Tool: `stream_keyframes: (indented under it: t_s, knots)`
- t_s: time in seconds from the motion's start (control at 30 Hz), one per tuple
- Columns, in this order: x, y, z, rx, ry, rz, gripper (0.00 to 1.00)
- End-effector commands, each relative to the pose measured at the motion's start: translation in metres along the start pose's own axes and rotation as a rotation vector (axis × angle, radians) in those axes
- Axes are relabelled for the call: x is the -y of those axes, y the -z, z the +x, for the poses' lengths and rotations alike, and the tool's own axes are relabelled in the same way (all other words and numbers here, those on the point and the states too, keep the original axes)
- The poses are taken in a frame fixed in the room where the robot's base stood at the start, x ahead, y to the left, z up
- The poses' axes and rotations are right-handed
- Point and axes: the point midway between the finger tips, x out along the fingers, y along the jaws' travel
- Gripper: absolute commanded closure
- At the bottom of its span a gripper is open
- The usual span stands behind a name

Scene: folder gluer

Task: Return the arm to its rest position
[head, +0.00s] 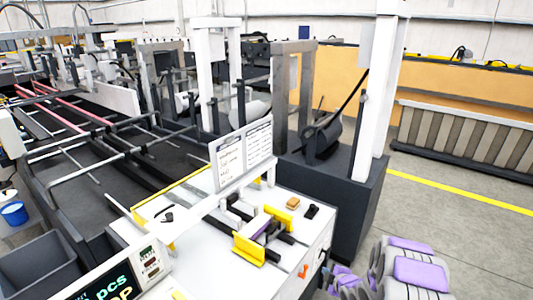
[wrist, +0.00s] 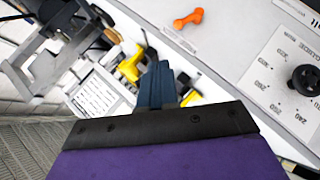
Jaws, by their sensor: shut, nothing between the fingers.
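My gripper (wrist: 161,85) shows in the wrist view, with dark blue fingers together and nothing between them. It stands out from a purple and black body of mine. Beyond the fingers are the white machine table and a yellow bracket (wrist: 130,66), but I cannot tell the distance. In the head view, purple and grey parts of my arm are at the bottom right, beside the white table (head: 185,235), low and folded close. The fingertips cannot be made out there.
The table carries yellow brackets (head: 249,250), a sign (head: 241,155) and a display panel (head: 112,285). An orange piece (head: 303,271) is on its side face. A dark pedestal (head: 345,205) stands behind. Grey floor (head: 455,215) with a yellow line is open on the right.

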Motion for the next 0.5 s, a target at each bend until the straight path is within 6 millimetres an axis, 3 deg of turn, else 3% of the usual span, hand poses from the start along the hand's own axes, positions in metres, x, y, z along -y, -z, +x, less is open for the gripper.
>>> stream_keyframes:
  t_s: [0.2, 0.5]
  knots:
    - [-0.03, 0.011, -0.04, 0.151, 0.09, 0.114, 1.0]
    - [-0.045, 0.031, -0.12, 0.368, 0.192, 0.321, 1.0]
